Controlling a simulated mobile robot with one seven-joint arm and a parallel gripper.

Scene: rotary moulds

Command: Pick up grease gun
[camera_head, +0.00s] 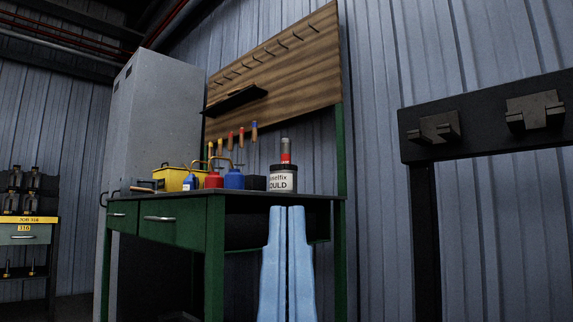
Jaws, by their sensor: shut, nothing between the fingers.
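A green workbench (212,240) stands in the middle of the view with several items on its dark top. An upright cylinder with a grey top and red band (286,152) shows above a white labelled tin (283,178); it may be the grease gun, but I cannot tell for sure. Its lower part is hidden by the tin. A red can (214,180) and a blue can (234,179) with thin spouts stand left of the tin. My light blue gripper (287,209) points up in front of the bench, its tips below the tin in the picture. Its fingers are shut and empty.
A yellow toolbox (172,178) sits at the bench's left. A wooden pegboard (275,75) with a dark shelf (234,99) rises behind. A grey cabinet (150,110) stands at left. A black rack (487,118) stands at right.

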